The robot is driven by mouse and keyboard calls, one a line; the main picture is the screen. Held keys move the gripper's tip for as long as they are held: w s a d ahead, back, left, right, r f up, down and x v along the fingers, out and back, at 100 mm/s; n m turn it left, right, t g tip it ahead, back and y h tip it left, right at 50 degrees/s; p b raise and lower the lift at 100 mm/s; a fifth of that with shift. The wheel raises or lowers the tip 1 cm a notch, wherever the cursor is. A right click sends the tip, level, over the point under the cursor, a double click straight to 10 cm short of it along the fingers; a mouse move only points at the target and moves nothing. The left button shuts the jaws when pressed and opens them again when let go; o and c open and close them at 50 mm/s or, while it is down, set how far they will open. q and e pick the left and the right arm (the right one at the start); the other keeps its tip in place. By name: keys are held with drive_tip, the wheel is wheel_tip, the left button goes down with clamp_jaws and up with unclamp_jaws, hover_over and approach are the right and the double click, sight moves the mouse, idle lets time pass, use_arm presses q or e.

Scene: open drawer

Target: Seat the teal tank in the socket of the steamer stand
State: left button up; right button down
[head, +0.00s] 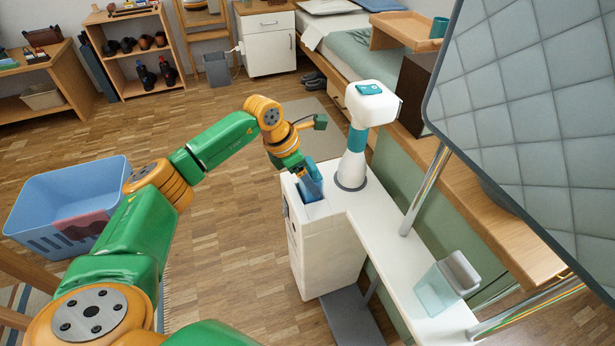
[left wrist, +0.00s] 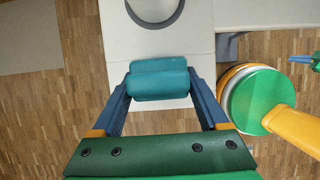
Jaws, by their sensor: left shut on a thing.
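The steamer stand is a white unit; its box (head: 328,262) has an opening in its top, the socket (head: 317,211). My left gripper (head: 312,188) points down over this opening. In the left wrist view the left gripper (left wrist: 158,88) has its blue fingers shut on the teal tank (left wrist: 158,80), one at each end. The white stand top lies beneath and beyond the tank. In the head view the fingers hide most of the tank, so I cannot tell how deep it sits in the socket.
A white and teal steamer head (head: 365,104) stands on a dark ring just behind the opening. A clear container (head: 446,284) is on the white shelf at right. A large quilted board (head: 540,110) overhangs the right side. A blue basket (head: 62,205) is on the floor at left.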

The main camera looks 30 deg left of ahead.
use_arm(q)
drive_tip(key=o, duration=1.5)
use_arm(e)
drive_tip(key=shift+s, duration=0.15)
use_arm(q)
drive_tip(key=shift+r, duration=0.15)
drive_tip(key=p+v, duration=0.2)
drive_tip(key=v, duration=0.9)
drive_tip(key=shift+s+a+r, duration=0.1)
drive_tip(key=shift+s+r, duration=0.05)
drive_tip(key=shift+r, duration=0.2)
use_arm(e)
drive_tip(key=shift+s+a+r, duration=0.5)
drive_tip(key=shift+s+r, duration=0.3)
drive_tip(key=shift+r, duration=0.05)
drive_tip(key=shift+w+a, duration=0.1)
